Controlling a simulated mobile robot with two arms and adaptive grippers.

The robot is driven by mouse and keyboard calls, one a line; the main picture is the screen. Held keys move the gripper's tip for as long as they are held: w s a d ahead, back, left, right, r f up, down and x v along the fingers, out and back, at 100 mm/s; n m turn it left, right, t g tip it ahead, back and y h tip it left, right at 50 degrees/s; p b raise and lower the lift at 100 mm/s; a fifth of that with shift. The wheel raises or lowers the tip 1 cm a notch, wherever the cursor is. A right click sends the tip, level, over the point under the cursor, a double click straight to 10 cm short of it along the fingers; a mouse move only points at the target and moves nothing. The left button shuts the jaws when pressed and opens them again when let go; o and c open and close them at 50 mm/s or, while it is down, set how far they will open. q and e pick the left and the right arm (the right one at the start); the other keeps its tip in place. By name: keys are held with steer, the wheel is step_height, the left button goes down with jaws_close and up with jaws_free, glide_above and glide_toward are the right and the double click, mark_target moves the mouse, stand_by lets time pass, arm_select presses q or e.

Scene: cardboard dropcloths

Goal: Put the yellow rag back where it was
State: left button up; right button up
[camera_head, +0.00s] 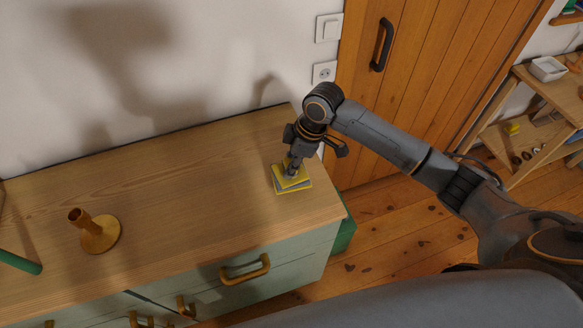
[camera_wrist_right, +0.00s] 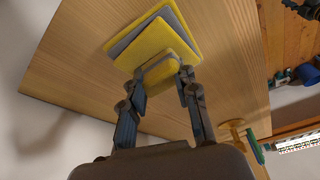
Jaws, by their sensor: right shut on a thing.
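A small stack of folded cloths lies on the wooden dresser top, near its right end. A yellow rag (camera_head: 299,181) is on top, with a grey cloth (camera_head: 281,186) and another yellow layer showing under it. My right gripper (camera_head: 292,169) points down onto the stack. In the right wrist view its fingers (camera_wrist_right: 164,76) are shut on a raised part of yellow rag (camera_wrist_right: 160,72), with grey and yellow layers (camera_wrist_right: 150,40) just beyond. I cannot tell whether the held rag touches the layers below. My left gripper is not in view.
The dresser top (camera_head: 170,180) is clear between the stack and a brass-coloured candlestick (camera_head: 98,233) at the left. A green object (camera_head: 18,262) lies at the far left edge. A wooden door (camera_head: 400,90) and a shelf (camera_head: 540,90) stand to the right.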

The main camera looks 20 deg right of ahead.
steer(key=f, duration=0.1)
steer(key=f+p, duration=0.1)
steer(key=f, duration=0.1)
steer(key=shift+w+d, duration=0.2)
steer(key=shift+f, duration=0.25)
steer(key=shift+f, duration=0.2)
steer(key=o, duration=1)
